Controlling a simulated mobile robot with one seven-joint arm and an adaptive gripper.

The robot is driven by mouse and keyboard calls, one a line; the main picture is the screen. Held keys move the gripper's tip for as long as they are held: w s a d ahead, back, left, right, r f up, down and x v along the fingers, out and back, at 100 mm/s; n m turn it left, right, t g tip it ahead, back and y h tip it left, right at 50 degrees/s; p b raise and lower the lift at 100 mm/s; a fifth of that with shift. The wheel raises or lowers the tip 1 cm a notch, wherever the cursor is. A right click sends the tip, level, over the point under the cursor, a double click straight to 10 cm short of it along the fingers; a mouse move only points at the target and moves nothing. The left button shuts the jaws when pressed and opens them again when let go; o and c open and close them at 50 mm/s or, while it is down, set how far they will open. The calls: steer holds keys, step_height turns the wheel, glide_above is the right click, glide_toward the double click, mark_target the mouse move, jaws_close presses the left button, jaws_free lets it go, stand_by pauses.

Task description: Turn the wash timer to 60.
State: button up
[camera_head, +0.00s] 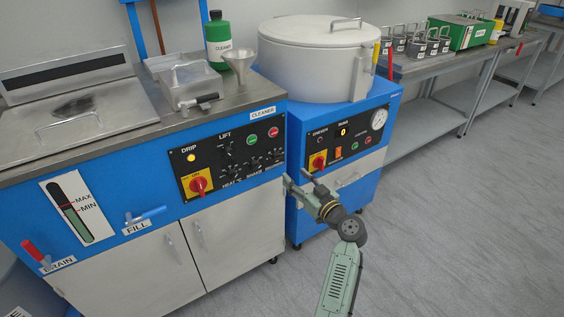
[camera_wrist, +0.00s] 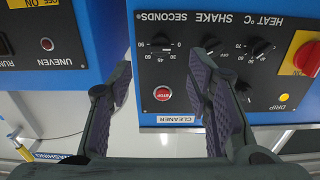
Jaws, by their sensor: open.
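The black SECONDS dial (camera_wrist: 163,46) is on the black control panel, upside down in the wrist view, with small numbers around it; its exact setting is too small to read. In the head view the dial (camera_head: 274,154) is at the panel's lower right. My gripper (camera_wrist: 160,78) is open and empty, with one finger on each side of the dial in the wrist picture. In the head view my gripper (camera_head: 297,186) is in front of the blue cleaner cabinet, lower right of the dial and apparently apart from it.
The SHAKE knob (camera_wrist: 211,43) and HEAT knob (camera_wrist: 261,48) sit beside the dial. A red STOP button (camera_wrist: 162,93) is close to it. A red main switch (camera_head: 198,185) is at the panel's left. The blue machine with a white drum (camera_head: 310,62) stands to the right.

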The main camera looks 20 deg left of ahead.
mark_target(277, 158)
steer(key=p+x, duration=0.2)
steer(key=x, duration=0.7)
steer(key=shift+w+a, duration=0.2)
steer(key=shift+a, duration=0.15)
steer(key=shift+r, duration=0.1)
steer(key=shift+c, duration=0.6)
jaws_close()
